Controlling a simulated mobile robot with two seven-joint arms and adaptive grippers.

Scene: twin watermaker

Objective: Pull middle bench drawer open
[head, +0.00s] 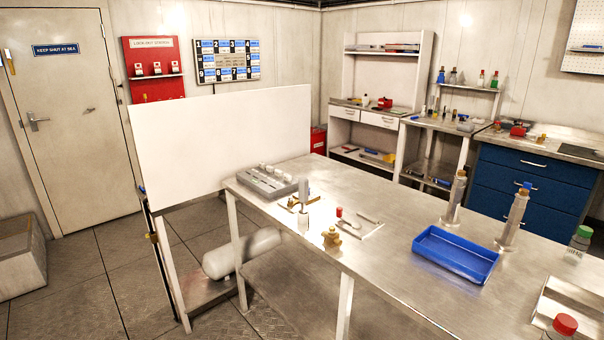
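A blue drawer unit (566,178) stands under a bench at the right, beyond the steel table. Its top drawer (555,170) has a pale bar handle and looks closed. A lower blue drawer front (562,194) looks flush with the unit; it is partly hidden by the cylinders on the table. The unit's lowest part is hidden behind the table. Two white drawers (362,117) in the back bench also look closed. Neither of my grippers is in view.
The steel table (390,225) fills the foreground between me and the blue unit. It carries a blue tray (456,254), upright cylinders (454,198) and bottles. A white panel (220,140) stands at its left end. Open floor (90,270) lies at the left.

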